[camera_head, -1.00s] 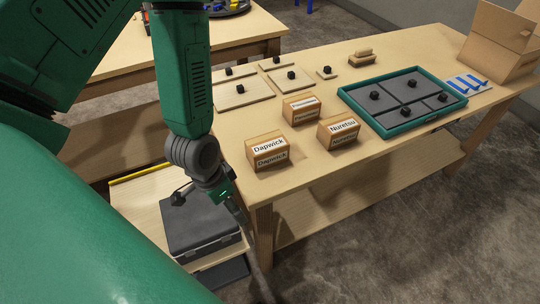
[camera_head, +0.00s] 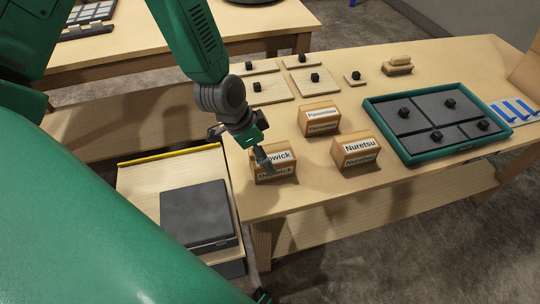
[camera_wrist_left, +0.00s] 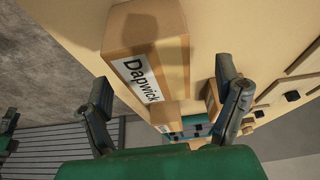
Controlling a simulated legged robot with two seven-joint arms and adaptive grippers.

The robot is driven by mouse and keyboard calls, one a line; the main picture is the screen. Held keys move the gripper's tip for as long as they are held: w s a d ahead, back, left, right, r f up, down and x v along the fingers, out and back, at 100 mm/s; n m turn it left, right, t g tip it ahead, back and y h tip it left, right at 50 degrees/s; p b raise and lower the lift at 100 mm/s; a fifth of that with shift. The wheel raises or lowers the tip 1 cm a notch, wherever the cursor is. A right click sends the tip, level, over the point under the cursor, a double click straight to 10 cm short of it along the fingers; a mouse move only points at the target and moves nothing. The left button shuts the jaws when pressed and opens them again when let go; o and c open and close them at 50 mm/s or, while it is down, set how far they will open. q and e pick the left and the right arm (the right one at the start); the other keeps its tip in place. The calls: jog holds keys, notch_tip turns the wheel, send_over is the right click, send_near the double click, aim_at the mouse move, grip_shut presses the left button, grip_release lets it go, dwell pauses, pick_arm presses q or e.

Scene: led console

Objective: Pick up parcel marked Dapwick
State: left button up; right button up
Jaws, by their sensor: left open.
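The parcel marked Dapwick (camera_head: 283,172) is a small brown box with a white label, standing near the table's front left edge. In the left wrist view the Dapwick parcel (camera_wrist_left: 148,60) lies ahead, between the two spread fingers and beyond their tips. My left gripper (camera_head: 262,158) is open and empty at the parcel's left side, and one finger covers part of the label in the head view. In the left wrist view the left gripper (camera_wrist_left: 165,92) shows both fingers wide apart. I cannot tell whether a finger touches the box. My right gripper is not in view.
The Nuretsu parcel (camera_head: 356,150) stands to the right, and another labelled parcel (camera_head: 319,118) stands behind. A green-rimmed tray (camera_head: 409,158) with dark panels lies further right. Wooden plates with black knobs (camera_head: 265,97) lie behind. A dark case (camera_head: 196,215) sits on a lower surface at left.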

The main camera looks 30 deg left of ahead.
aim_at(277, 161)
pick_arm(q)
jog(key=d+f, duration=0.1)
jog(key=w+d+f, duration=0.1)
jog(key=f, duration=0.1)
jog(key=w+d+f, duration=0.1)
jog(key=shift+f, duration=0.25)
jog(key=shift+a, duration=0.6)
jog(key=shift+f, duration=0.1)
jog(key=c, duration=0.3)
jog(key=shift+d, duration=0.2)
jog(key=c, duration=1.2)
jog(key=shift+d, duration=0.25)
jog(key=shift+c, duration=0.5)
